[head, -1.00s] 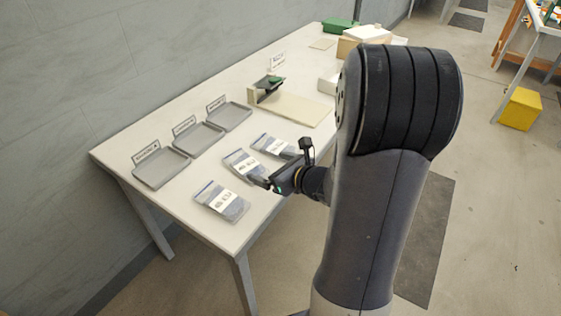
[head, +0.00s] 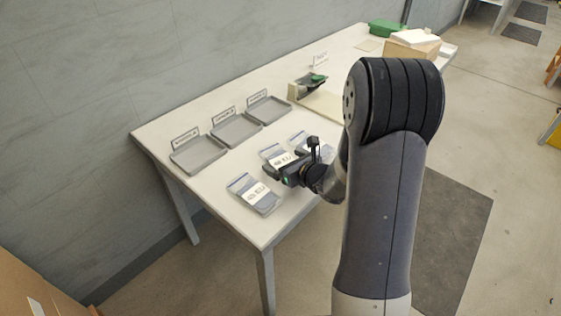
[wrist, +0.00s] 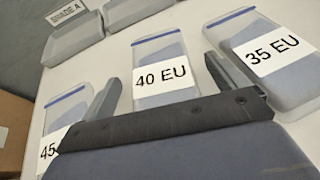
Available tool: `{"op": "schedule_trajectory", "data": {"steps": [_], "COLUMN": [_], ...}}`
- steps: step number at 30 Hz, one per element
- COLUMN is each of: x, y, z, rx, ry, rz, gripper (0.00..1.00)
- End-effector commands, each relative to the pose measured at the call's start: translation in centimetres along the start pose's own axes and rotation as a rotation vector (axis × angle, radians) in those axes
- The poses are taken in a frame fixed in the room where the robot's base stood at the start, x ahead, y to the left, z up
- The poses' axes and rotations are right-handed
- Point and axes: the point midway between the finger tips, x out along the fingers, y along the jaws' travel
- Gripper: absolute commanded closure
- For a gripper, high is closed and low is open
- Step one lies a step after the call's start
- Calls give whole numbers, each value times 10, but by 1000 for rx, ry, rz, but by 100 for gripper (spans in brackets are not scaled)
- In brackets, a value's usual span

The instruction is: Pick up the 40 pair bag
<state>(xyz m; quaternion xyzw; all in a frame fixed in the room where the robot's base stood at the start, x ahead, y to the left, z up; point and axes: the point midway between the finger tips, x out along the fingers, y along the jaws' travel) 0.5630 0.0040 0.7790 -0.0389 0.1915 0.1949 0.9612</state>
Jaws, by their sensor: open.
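The bag labelled "40 EU" (wrist: 161,52) lies flat, with a blue top strip and clear plastic over grey-blue contents. In the wrist view it shows in the gap between the fingers of my gripper (wrist: 163,70), which are open and empty. The height above the bag is hard to judge. In the head view my gripper (head: 270,174) is over the table beside the middle bag (head: 270,151), partly covering it. A bag labelled "35 EU" (wrist: 252,26) lies to the right, close to the right finger. A bag starting "45" (wrist: 66,109) lies left, partly hidden by my gripper.
Three grey trays (head: 199,156) with label cards line the wall side of the white table (head: 158,128). A small press (head: 310,86) stands farther back, with boxes (head: 412,46) and a green case (head: 387,27) behind it. A brown box (head: 35,285) is at lower left.

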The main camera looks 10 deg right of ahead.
Motion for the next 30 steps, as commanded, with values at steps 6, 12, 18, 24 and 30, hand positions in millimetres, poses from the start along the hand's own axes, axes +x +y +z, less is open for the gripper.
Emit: {"op": "schedule_trajectory", "data": {"steps": [6, 12, 18, 24, 30], "x": [11, 10, 10, 10, 10], "y": [0, 0, 0, 0, 0], "z": [0, 0, 0, 0, 0], "rx": [0, 0, 0, 0, 0], "ry": [0, 0, 0, 0, -1], "rz": [-1, -1, -1, -1, -1], "gripper": [6, 11, 28, 44, 60]}}
